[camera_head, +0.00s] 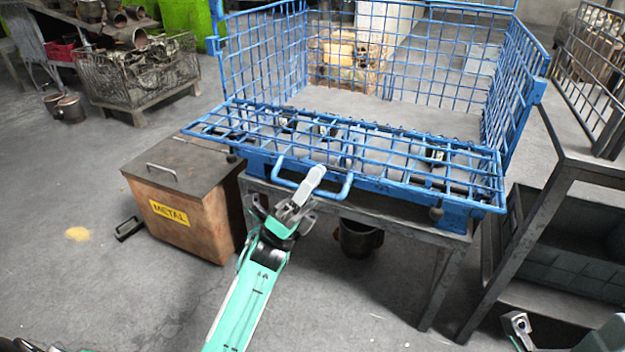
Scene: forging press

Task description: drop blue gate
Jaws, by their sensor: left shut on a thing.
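The blue gate (380,150) is the hinged mesh front of the blue wire cage (400,45). It is folded outward and lies close to flat at the cage's front. A blue U-shaped handle (347,186) sticks out from its front edge. My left gripper (308,188) is at the handle, shut on it; the fingers hide part of the bar. My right gripper (518,326) shows only in part at the bottom right, away from the gate, and its jaws are unclear.
The cage stands on a grey metal table (405,228). A brown lidded metal box (190,205) is close on the left, and a dark pot (358,238) is under the table. A dark shelf frame (535,215) stands at the right.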

